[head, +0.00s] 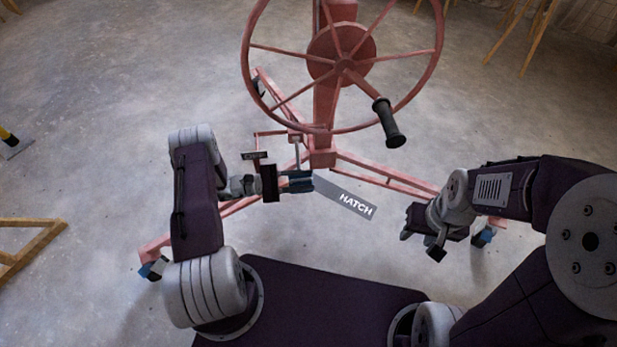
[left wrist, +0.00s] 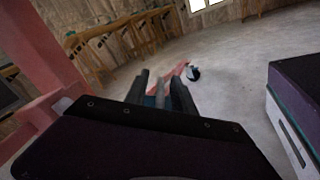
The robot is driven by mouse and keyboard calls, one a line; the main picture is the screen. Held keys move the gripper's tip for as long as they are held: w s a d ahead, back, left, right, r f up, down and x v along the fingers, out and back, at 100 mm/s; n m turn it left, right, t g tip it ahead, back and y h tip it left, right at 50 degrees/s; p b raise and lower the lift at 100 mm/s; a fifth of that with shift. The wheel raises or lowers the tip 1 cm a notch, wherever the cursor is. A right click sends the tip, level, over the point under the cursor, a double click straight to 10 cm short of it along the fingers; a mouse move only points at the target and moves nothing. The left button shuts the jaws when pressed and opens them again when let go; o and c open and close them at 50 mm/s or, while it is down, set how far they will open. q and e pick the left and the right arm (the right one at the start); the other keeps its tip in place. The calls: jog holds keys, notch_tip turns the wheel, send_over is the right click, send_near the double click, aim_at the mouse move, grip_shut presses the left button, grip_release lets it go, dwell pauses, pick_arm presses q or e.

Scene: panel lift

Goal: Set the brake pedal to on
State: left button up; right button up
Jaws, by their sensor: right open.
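A red hand-wheel stand (head: 324,100) rises at the top centre. Low on its left side is a small dark plate (head: 255,156) on a red bar, with lettering too small to read. A smaller red part (head: 295,138) is beside it; I cannot tell which is the brake pedal or how it is set. My left gripper (head: 308,182) is below these, at the left end of a grey plate marked HATCH (head: 345,196). In the left wrist view its fingers (left wrist: 160,92) have a grey strip between them. My right gripper (head: 422,235) is open and empty at the right.
The red wheel (head: 437,70) with a black handle (head: 386,122) overhangs the stand. Red base legs (head: 390,180) spread left and right, with blue-and-black casters (head: 152,269). A wooden frame (head: 30,245) is at the far left.

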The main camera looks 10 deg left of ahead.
pick_arm(q)
jog(key=p+v, duration=0.1)
jog(key=v, duration=0.6)
jog(key=shift+a+p, duration=0.35)
jog(key=shift+p, duration=0.05)
jog(key=shift+s+a+r, duration=0.1)
jog(key=shift+s+r, duration=0.05)
